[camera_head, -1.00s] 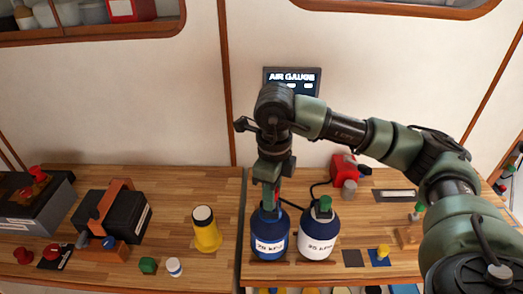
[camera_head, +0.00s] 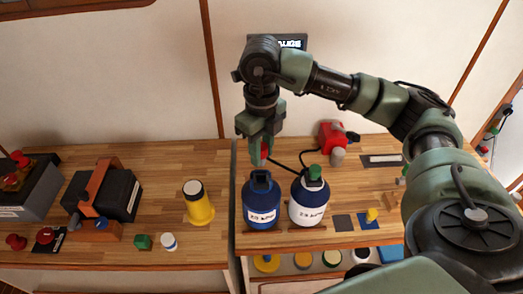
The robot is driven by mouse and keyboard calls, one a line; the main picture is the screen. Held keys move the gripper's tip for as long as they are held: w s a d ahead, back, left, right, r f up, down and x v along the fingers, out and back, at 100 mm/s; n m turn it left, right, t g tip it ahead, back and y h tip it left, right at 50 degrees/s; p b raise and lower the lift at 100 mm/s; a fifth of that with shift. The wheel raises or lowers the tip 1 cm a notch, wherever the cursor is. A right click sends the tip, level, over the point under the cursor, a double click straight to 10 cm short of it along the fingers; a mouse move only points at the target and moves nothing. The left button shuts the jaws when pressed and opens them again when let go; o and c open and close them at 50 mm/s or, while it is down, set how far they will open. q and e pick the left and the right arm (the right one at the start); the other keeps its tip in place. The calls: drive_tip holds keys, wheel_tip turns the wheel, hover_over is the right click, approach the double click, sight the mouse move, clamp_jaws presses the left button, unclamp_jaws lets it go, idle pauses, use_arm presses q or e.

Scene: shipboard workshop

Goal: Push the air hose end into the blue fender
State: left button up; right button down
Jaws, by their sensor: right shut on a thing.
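The blue fender (camera_head: 260,205) stands upright on the bench, with a dark fitting on its top and a white label on its front. My right gripper (camera_head: 259,158) points down above that fitting, shut on the air hose end, which is mostly hidden by the fingers. A small gap seems to show between the fingers and the fitting. The black air hose (camera_head: 288,166) runs from the gripper toward the right, passing behind the white and blue fender (camera_head: 309,205) with a green cap. The red pump (camera_head: 332,136) stands behind. My left gripper is out of view.
The gauge screen (camera_head: 292,42) on the wall is partly covered by my right arm. A blue mat (camera_head: 368,223) lies to the right.

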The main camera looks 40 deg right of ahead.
sight(262, 165)
drive_tip(key=shift+f+b, duration=2.05)
drive_tip(key=shift+f, duration=0.5)
drive_tip(key=shift+b, duration=0.5)
drive_tip(key=shift+f+b, duration=1.2)
drive_tip(key=shift+f, duration=0.05)
drive_tip(key=c, duration=1)
unclamp_jaws()
drive_tip(key=shift+c, duration=0.2)
wheel_tip(262, 165, up, 7)
drive_tip(key=shift+f+b, duration=0.1)
drive_tip(key=shift+b, duration=0.3)
drive_tip(key=shift+r, duration=0.55)
